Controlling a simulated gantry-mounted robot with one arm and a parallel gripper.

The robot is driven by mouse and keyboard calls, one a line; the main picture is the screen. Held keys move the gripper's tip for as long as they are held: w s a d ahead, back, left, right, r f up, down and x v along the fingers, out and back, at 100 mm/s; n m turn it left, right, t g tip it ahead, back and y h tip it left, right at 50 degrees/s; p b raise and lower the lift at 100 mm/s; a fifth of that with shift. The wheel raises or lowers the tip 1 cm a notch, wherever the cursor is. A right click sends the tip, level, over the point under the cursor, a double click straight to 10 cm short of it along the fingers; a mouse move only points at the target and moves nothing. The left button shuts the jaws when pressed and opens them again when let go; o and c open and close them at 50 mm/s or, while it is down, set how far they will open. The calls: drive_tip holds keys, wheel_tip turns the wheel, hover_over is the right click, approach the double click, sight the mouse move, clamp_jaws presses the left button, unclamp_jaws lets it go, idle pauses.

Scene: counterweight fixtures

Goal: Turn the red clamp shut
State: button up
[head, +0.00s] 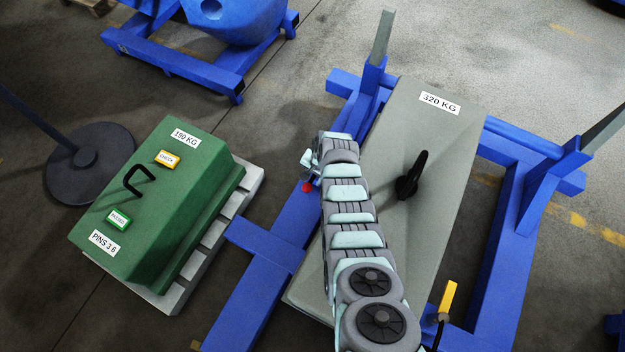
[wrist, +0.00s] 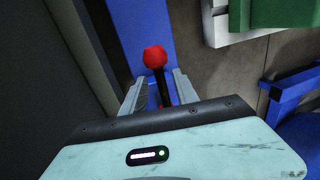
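The red clamp shows in the wrist view as a red knob (wrist: 155,57) on a dark stem, in front of a blue frame beam. In the head view, a small part of its red (head: 307,187) shows at the left edge of the grey 320 KG block. My gripper (wrist: 158,84) is open, with one finger to each side of the clamp's stem and visible gaps between. In the head view my gripper (head: 309,162) is small and partly hidden by my arm. The clamp's base is hidden behind my gripper body.
The grey block (head: 450,140) with a black handle (head: 411,176) sits on a blue frame (head: 262,243). A yellow-handled lever (head: 447,297) stands at the front right. A green 190 KG block (head: 185,190) rests on a pale pallet at left. A dark round base (head: 105,145) stands beyond it.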

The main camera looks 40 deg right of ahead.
drive_tip(key=shift+w+f, duration=0.1)
drive_tip(key=shift+f, duration=0.55)
drive_tip(key=shift+c, duration=0.3)
clamp_jaws()
idle(0.7)
